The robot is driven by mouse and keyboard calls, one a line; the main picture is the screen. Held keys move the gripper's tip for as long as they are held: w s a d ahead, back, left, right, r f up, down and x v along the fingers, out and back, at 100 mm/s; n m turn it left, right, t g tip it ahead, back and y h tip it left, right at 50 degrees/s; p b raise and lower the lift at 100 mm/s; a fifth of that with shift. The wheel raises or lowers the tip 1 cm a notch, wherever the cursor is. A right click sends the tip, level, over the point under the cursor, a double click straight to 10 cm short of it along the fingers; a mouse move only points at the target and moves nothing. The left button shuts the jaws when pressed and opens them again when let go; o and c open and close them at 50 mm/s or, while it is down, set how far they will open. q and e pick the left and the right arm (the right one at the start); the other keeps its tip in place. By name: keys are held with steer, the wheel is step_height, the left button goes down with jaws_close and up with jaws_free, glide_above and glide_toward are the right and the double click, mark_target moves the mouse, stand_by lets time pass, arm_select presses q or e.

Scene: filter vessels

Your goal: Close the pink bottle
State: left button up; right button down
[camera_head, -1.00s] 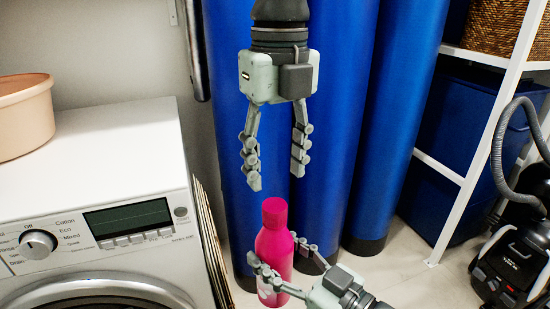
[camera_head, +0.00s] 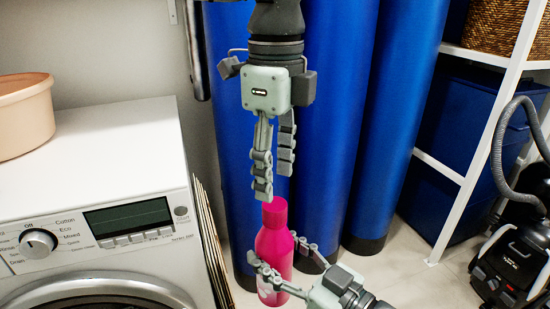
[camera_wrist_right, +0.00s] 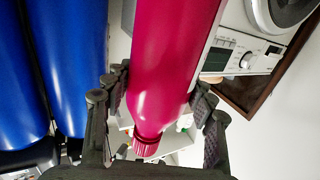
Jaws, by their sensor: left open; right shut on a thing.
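The pink bottle (camera_head: 272,248) stands upright in front of the blue vessels, with a darker pink cap (camera_head: 274,212) at its top. My right gripper (camera_head: 280,262) is shut around the bottle's body from the lower right. In the right wrist view, the bottle (camera_wrist_right: 172,65) runs between the fingers of my right gripper (camera_wrist_right: 158,105), and a ridged pink end (camera_wrist_right: 146,146) shows at the bottom. My left gripper (camera_head: 275,186) is open and points down just above the cap. One finger overlaps the cap's top edge in the picture; I cannot tell whether it touches.
Tall blue vessels (camera_head: 330,120) stand close behind the bottle. A white washing machine (camera_head: 90,170) with a peach tub (camera_head: 22,118) on it is at the left. A white shelf (camera_head: 470,180) and a black vacuum cleaner (camera_head: 515,262) are at the right. Some floor (camera_head: 420,275) is clear.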

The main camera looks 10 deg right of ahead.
mark_target(275, 204)
arm_select(q)
step_height(275, 204, down, 6)
steer(key=shift+f, duration=0.1)
stand_by(0.4)
